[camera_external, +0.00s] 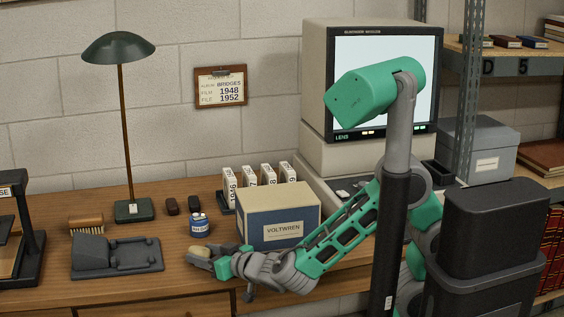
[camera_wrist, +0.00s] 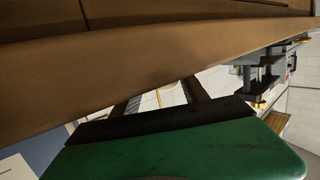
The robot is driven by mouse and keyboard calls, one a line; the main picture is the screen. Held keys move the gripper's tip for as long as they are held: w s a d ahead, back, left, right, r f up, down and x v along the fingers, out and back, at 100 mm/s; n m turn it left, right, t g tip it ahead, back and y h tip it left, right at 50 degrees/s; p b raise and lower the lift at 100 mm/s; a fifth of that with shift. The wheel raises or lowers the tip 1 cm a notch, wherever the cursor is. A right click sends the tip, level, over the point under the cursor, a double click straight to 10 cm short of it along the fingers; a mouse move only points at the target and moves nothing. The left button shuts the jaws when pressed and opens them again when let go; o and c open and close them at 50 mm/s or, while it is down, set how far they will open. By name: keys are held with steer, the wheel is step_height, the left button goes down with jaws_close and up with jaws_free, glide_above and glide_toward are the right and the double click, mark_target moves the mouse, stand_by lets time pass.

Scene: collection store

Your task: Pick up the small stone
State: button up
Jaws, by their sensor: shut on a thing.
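The small stone (camera_external: 199,251) is a pale tan, rounded lump at the front edge of the desk, left of the box in the external view. My gripper (camera_external: 202,258) is shut on it, coming in from the right and lying low and nearly level at the desk's front edge. Whether the stone touches the desk top is not clear. In the wrist view, my green gripper body and dark fingers show at the bottom, and I cannot make out the stone there.
A blue and cream box (camera_external: 279,222) stands right behind my forearm. A blue-labelled jar (camera_external: 199,225), a black desk device (camera_external: 117,257), a brush (camera_external: 86,224) and a green lamp (camera_external: 119,48) stand on the wooden desk (camera_external: 190,292). A monitor (camera_external: 317,90) is behind.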

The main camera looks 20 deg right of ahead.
jaws_close()
steer(key=shift+r, duration=0.1)
